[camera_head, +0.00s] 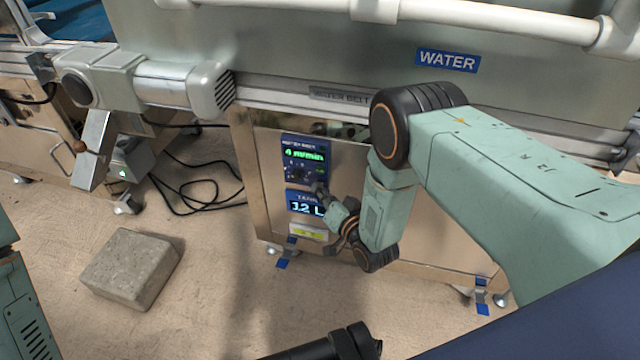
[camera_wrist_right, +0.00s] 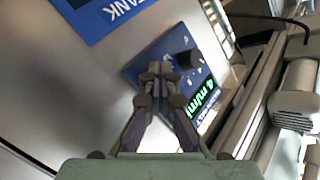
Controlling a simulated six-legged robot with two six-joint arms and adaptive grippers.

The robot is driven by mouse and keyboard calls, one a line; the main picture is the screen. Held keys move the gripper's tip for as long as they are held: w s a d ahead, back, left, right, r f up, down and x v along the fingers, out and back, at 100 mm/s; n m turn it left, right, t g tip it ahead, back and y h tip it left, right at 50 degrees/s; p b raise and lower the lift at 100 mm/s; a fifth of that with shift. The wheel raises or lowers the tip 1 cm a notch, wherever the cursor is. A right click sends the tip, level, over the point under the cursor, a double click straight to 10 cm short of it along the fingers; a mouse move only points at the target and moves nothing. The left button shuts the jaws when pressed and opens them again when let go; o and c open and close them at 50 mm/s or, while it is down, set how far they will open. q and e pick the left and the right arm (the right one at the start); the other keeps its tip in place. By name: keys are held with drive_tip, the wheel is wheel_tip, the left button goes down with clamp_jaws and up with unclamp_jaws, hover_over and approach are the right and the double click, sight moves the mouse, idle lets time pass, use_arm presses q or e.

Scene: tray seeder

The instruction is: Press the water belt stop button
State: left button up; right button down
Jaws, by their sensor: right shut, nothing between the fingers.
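The blue water belt panel (camera_head: 292,144) is on the front of the steel cabinet. Its green display reads 4 m/min, with small controls below it. My right gripper (camera_head: 319,188) is shut and empty, with its tips at the panel's lower edge. In the right wrist view, the shut fingertips (camera_wrist_right: 160,72) overlap the panel (camera_wrist_right: 172,42). A dark round control (camera_wrist_right: 190,59) shows just right of the tips. I cannot tell which control is the stop button or whether the tips touch the panel. My left gripper is not in view.
A motor (camera_head: 180,86) juts out at upper left. A concrete block (camera_head: 130,268) and black cables (camera_head: 190,200) lie on the floor.

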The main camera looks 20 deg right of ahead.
idle(0.4)
drive_tip(key=shift+s+a+p, duration=0.45)
drive_tip(key=shift+s, duration=0.15)
drive_tip(key=s+a, duration=0.1)
drive_tip(key=s+a+p, duration=0.1)
drive_tip(key=s+p, duration=0.1)
drive_tip(key=s, duration=0.1)
drive_tip(key=shift+s+a, duration=0.1)
drive_tip(key=shift+a, duration=0.3)
idle(0.4)
